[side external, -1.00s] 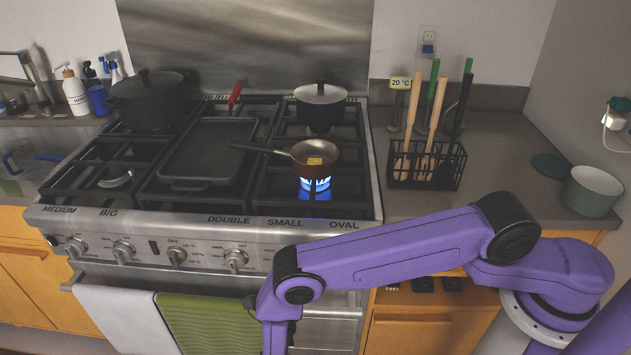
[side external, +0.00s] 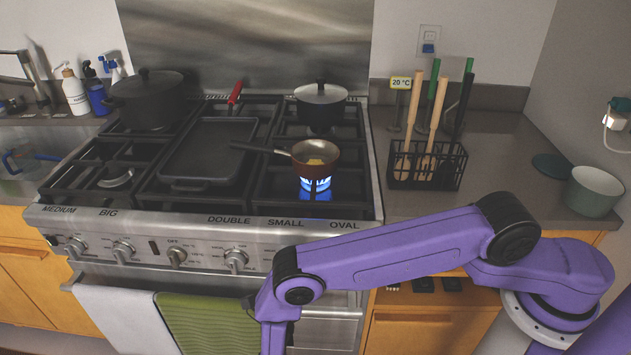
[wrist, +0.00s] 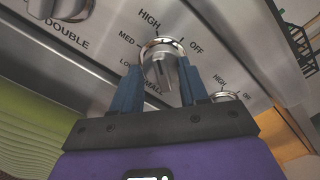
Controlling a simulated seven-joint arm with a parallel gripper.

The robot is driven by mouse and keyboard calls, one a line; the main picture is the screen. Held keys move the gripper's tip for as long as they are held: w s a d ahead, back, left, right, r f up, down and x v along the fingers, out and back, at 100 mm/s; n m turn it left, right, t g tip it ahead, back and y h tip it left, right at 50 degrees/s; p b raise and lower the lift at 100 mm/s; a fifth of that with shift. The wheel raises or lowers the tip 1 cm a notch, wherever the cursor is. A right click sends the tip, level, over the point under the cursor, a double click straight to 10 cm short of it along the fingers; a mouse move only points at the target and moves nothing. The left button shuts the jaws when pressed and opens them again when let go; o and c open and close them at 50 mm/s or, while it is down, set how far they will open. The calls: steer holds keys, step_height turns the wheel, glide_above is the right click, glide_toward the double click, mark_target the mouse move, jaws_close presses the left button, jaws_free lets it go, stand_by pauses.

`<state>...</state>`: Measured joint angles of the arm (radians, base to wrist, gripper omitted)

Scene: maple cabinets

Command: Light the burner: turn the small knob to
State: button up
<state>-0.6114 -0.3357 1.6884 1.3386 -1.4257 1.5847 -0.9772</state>
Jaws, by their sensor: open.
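In the wrist view the small knob (wrist: 160,62), a round metal dial with HIGH, MED, LOW and OFF marks around it, sits between my gripper's (wrist: 161,78) two blue fingers. The fingers are open, one on each side of the knob; I cannot tell whether either touches it. The SMALL label below it is partly covered. In the side view a blue flame (side external: 315,185) burns on the burner under a small pan (side external: 316,153) with a yellowish piece in it. My gripper and this knob are hidden there behind my purple arm.
Neighbouring knobs (wrist: 62,8) and (wrist: 226,96) flank this one. A green towel (side external: 205,322) hangs on the oven front. A lidded pot (side external: 321,108) stands behind the pan, and a utensil rack (side external: 425,178) stands on the right counter.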

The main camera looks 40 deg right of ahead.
steer(key=v, duration=1)
steer(key=shift+d+r, duration=0.15)
stand_by(0.4)
steer(key=s+d+r+m+g+y, duration=0.2)
steer(key=d+r+m+g, duration=0.3)
steer(key=r+m, duration=0.3)
steer(key=s+d+r+m+g+y, duration=0.15)
steer(key=d+r+m+g, duration=0.3)
steer(key=r, duration=0.55)
steer(key=s+d+r+m+g+y, duration=0.1)
steer(key=s+d+r+m+y, duration=0.3)
steer(key=s, duration=0.5)
steer(key=s+d+r+m+g+y, duration=0.2)
steer(key=s+d+r+m+y, duration=0.3)
steer(key=s+d+m, duration=0.3)
steer(key=shift+s+d+r, duration=0.25)
steer(key=shift+s+d, duration=0.35)
steer(key=shift+d, duration=0.25)
